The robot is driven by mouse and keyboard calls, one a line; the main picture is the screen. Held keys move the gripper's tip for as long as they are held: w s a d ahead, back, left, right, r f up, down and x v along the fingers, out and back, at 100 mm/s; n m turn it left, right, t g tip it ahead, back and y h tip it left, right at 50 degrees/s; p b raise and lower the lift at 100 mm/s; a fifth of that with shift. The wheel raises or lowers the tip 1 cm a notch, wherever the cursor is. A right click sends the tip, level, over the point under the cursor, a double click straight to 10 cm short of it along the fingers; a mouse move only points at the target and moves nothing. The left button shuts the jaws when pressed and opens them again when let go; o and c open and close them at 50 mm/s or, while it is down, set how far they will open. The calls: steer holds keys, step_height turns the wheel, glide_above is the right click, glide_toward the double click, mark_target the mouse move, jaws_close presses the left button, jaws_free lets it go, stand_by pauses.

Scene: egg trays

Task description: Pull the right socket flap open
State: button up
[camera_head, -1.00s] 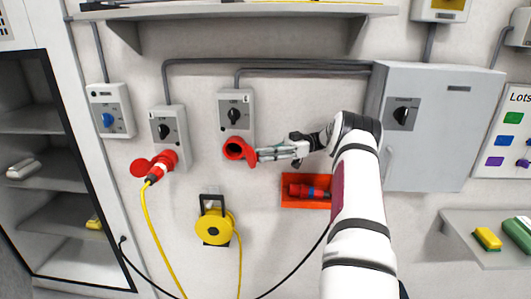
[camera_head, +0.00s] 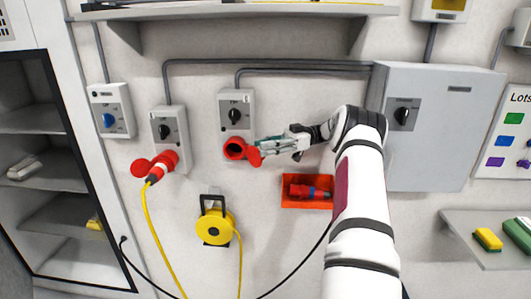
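The right socket (camera_head: 235,149) is a red round socket under a grey switch box with a black knob. Its red flap (camera_head: 255,158) stands swung out to the right, and the dark socket opening shows. My gripper (camera_head: 263,147) reaches in from the right, its fingertips close beside the flap's upper right edge. I cannot tell whether they touch it. The fingers are small and seen from the side, so their opening is unclear.
The left socket (camera_head: 165,162) holds a red plug with a yellow cable. A yellow cable reel (camera_head: 214,227) hangs below. An orange-red bin (camera_head: 290,203) with a red and blue plug is under my wrist. A grey cabinet (camera_head: 445,145) stands to the right.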

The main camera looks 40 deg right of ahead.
step_height(320, 180, up, 7)
steer(key=shift+r, duration=0.2)
